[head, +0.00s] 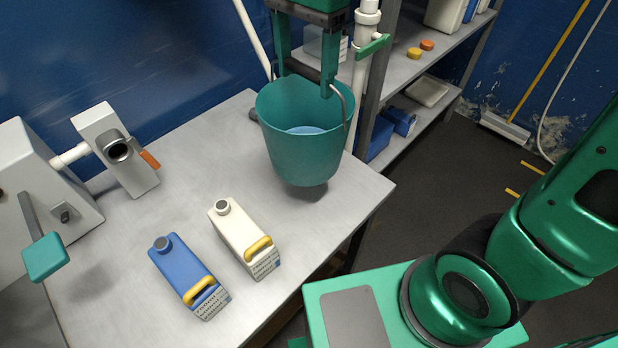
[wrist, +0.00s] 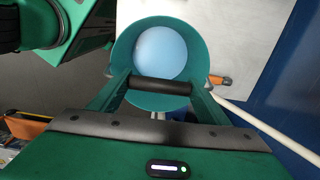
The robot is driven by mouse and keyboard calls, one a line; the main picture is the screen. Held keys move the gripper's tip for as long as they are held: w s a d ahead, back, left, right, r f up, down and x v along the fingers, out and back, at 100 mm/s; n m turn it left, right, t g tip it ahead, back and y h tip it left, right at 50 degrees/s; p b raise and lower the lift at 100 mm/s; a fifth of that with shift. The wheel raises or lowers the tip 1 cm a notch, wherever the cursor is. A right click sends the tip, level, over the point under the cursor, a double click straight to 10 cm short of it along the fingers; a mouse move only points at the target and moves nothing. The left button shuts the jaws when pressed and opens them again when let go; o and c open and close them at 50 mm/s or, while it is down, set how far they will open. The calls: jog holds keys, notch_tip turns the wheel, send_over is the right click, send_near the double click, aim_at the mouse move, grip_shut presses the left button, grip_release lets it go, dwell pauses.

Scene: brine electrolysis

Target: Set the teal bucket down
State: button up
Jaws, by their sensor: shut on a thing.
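The teal bucket (head: 300,140) hangs upright at the back right of the grey table (head: 170,220), with a pale blue liquid or surface inside. A shadow lies below it, and it looks close above the tabletop; I cannot tell for certain whether it touches. My gripper (head: 307,75) is above the bucket, shut on the dark handle grip of its wire bail. In the wrist view, the bucket (wrist: 120,68) is straight below my gripper (wrist: 160,88), and the dark handle bar lies across between the fingers.
A white jug (head: 240,235) and a blue jug (head: 185,275) stand on the table in front. A grey machine with a teal lever (head: 45,257) is at the left. A white pipe (head: 360,80) and shelves (head: 425,65) are behind right. My green base is at the front right.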

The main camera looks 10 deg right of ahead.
jog(key=shift+w+d, duration=0.15)
jog(key=shift+d, duration=0.3)
jog(key=shift+f, duration=0.25)
notch_tip(320, 180, down, 10)
jog(key=shift+r, duration=0.25)
jog(key=o, duration=1.9)
jog(key=shift+f, duration=0.1)
notch_tip(320, 180, up, 12)
jog(key=shift+r, duration=0.1)
